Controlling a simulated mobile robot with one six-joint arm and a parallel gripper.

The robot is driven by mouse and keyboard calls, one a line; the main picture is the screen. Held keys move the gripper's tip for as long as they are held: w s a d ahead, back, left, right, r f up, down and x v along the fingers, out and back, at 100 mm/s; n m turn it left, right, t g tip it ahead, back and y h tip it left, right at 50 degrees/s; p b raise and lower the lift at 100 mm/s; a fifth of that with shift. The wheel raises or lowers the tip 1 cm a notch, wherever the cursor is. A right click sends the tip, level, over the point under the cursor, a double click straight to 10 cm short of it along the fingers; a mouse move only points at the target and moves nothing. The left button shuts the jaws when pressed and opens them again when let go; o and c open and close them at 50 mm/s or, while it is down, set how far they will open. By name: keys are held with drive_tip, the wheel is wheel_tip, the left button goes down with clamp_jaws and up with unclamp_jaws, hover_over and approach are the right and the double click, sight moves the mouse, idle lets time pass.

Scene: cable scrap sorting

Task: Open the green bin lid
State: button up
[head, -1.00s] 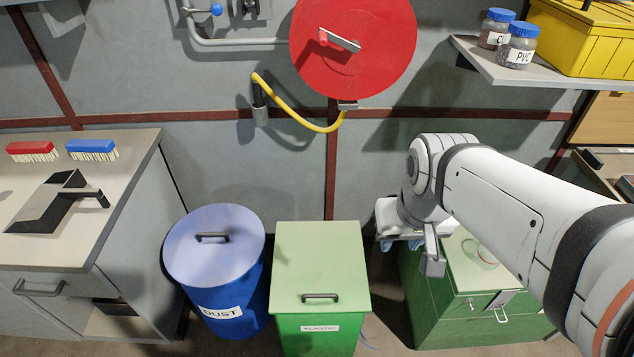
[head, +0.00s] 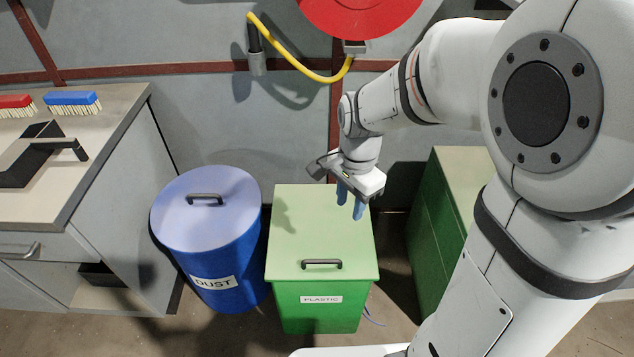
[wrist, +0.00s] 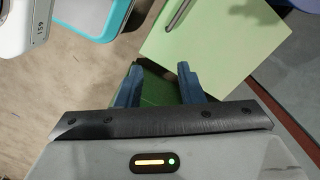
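The green bin (head: 318,306) stands on the floor with a white PLASTIC label on its front. Its pale green lid (head: 312,238) is shut and has a dark bar handle (head: 321,264) near the front edge. In the wrist view the lid (wrist: 225,50) is at the upper right, with the handle (wrist: 178,14) at the top. My gripper (head: 350,202) hangs above the back right part of the lid, pointing down, apart from the handle. Its blue fingers are spread and nothing shows between them in the wrist view (wrist: 159,85).
A blue DUST bin (head: 232,268) with a handled lid stands close on the left of the green bin. A green chest (head: 462,185) is at the right. A workbench (head: 110,175) stands at far left. A yellow hose (head: 290,58) hangs on the wall behind.

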drive_tip(key=w+a+f+m+g+b, duration=0.1)
drive_tip(key=w+a+f+m+b, duration=0.2)
drive_tip(key=f, duration=0.5)
drive_tip(key=w+a+f+m+g+b, duration=0.1)
drive_tip(key=a+f+m+b, duration=0.25)
drive_tip(key=f, duration=0.55)
drive_tip(key=b, duration=0.2)
hover_over(320, 254)
drive_tip(key=s, duration=0.4)
drive_tip(key=shift+m, duration=0.45)
wheel_tip(320, 254, down, 8)
drive_tip(key=shift+w+r, duration=0.15)
drive_tip(key=shift+r, duration=0.05)
drive_tip(key=shift+c, duration=0.5)
clamp_jaws()
drive_tip(key=shift+a, duration=0.1)
